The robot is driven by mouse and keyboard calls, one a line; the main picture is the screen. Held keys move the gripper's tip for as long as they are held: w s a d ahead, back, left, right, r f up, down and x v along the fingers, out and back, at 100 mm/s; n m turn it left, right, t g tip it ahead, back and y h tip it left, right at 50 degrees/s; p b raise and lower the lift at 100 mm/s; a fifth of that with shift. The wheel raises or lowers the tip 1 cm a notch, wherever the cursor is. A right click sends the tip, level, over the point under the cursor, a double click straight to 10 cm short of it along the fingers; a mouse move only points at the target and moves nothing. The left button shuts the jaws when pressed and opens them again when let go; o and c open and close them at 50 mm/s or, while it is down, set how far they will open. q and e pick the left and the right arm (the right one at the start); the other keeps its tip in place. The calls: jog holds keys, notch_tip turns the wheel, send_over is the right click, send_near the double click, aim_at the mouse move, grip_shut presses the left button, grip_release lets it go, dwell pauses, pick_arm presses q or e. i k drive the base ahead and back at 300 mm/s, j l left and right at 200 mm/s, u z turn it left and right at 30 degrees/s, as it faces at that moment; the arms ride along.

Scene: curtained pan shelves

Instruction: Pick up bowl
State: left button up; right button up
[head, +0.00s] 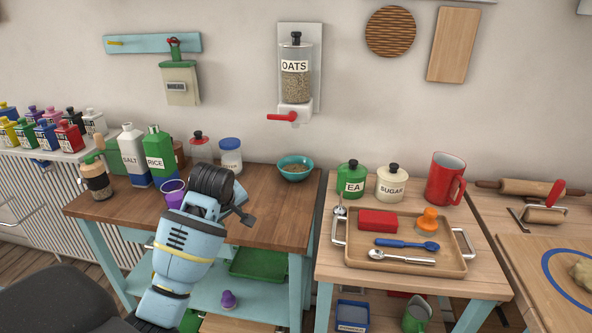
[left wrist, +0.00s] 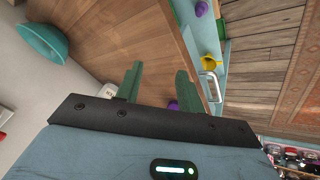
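A teal bowl (head: 295,168) stands upright near the back right of the left wooden table, under the oats dispenser. Something brownish shows inside it. In the left wrist view the bowl (left wrist: 42,40) is at the upper left, apart from the fingers. My left gripper (head: 242,210) is over the table, in front and to the left of the bowl. In the left wrist view its two green fingers (left wrist: 160,72) are spread with nothing between them. My right gripper is not in view.
The oats dispenser (head: 296,75) hangs on the wall above the bowl. Jars (head: 230,154) and the rice carton (head: 159,156) stand at the back left. A purple cup (head: 173,193) is beside my left arm. The tabletop right of my gripper is clear. A loaded tray (head: 355,252) is on the right table.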

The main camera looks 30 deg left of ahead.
aim_at(294, 168)
jog(key=i, duration=0.95)
